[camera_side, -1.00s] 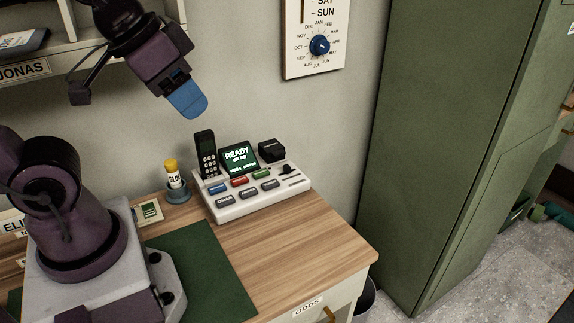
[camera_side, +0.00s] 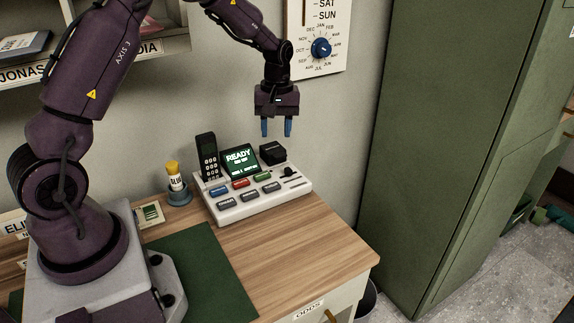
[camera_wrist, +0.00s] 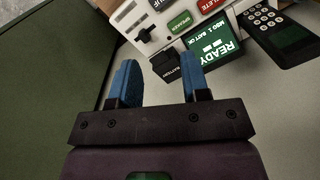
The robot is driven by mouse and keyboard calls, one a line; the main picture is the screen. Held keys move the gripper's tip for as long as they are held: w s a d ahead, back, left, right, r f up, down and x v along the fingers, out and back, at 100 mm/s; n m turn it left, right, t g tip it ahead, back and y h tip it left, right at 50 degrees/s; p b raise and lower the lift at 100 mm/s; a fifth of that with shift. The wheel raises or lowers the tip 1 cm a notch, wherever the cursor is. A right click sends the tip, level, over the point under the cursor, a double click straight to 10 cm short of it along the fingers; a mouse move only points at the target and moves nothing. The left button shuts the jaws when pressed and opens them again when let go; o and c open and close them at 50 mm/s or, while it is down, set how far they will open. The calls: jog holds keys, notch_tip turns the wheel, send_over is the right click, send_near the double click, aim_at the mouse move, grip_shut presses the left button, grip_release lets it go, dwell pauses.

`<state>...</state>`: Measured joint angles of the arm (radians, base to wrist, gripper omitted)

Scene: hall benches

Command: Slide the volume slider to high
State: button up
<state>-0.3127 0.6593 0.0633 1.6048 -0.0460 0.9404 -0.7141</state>
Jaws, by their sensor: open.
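A white phone console (camera_side: 232,211) stands on the wooden bench, with a lit screen (camera_side: 240,160) reading READY. The dark volume slider knob (camera_side: 288,171) is at the console's right end, by short dark slots. The knob also shows in the wrist view (camera_wrist: 143,34), on the white panel near the green button. The slider's level marks are too small to read. My gripper (camera_side: 276,127) is open and empty, fingers pointing down, above the back right of the console and apart from it. Its blue fingers (camera_wrist: 159,72) show in the wrist view, either side of the black battery block (camera_wrist: 166,66).
A black handset (camera_side: 208,157) stands at the console's back left. A glue stick (camera_side: 174,176) stands in a holder to the left. A wall dial (camera_side: 320,48) is behind my gripper. A tall green cabinet (camera_side: 440,150) rises at right. The bench front is clear.

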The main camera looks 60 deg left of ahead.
aim_at(287, 165)
jog(key=w+a+n, duration=0.2)
jog(key=w+n, duration=0.2)
jog(key=n, duration=0.1)
jog(key=shift+t, duration=0.4)
notch_tip(287, 165, down, 13)
jog(key=shift+w+a+f, duration=0.1)
jog(key=shift+f, duration=0.1)
jog(key=shift+c, duration=0.4)
grip_shut()
